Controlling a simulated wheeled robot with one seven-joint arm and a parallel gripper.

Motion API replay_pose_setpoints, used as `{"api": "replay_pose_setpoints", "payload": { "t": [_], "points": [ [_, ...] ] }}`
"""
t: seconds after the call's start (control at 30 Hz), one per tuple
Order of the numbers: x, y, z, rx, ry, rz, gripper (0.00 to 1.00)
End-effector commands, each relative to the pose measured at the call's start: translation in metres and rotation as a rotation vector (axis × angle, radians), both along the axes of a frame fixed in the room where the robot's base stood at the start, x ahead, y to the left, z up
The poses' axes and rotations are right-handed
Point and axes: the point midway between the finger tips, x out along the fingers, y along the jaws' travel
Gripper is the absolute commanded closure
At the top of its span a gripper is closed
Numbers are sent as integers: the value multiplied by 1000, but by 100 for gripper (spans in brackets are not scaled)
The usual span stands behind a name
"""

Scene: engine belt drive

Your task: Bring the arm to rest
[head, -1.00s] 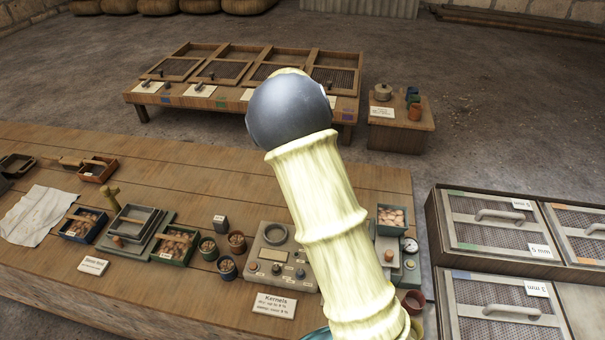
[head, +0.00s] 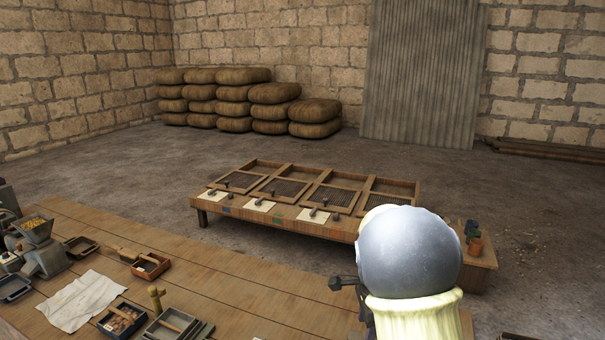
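My arm stands at the lower right of the head view, with a grey ball joint (head: 408,252) above a pale yellow link (head: 415,315). A small dark part (head: 345,283) sticks out to the left of the ball, over the far edge of the workbench; it may be my gripper (head: 338,283). Its fingers are too small and too hidden by the arm to tell whether they are open or shut. I see nothing held there.
The wooden workbench (head: 225,290) holds a white cloth (head: 82,300), a grinder (head: 40,245) and small trays. A low table with mesh frames (head: 310,190) stands beyond. A small side table (head: 485,260) is partly behind my arm. Sacks (head: 250,100) line the wall. Floor between is clear.

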Motion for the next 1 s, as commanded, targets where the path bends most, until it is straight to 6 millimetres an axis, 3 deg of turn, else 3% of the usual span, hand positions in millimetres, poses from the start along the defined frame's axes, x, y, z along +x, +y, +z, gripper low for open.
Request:
{"api": "replay_pose_setpoints", "payload": {
  "t": [0.1, 0.6, 0.73, 1.0],
  "points": [
    [-32, -4, 5, -2, -31, 242, 51],
    [-158, 0, 13, -178, -171, 1335, 51],
    [-172, 1, 13, -215, -179, 1474, 51],
    [-173, 2, 12, -220, -180, 1495, 51]
  ]
}}
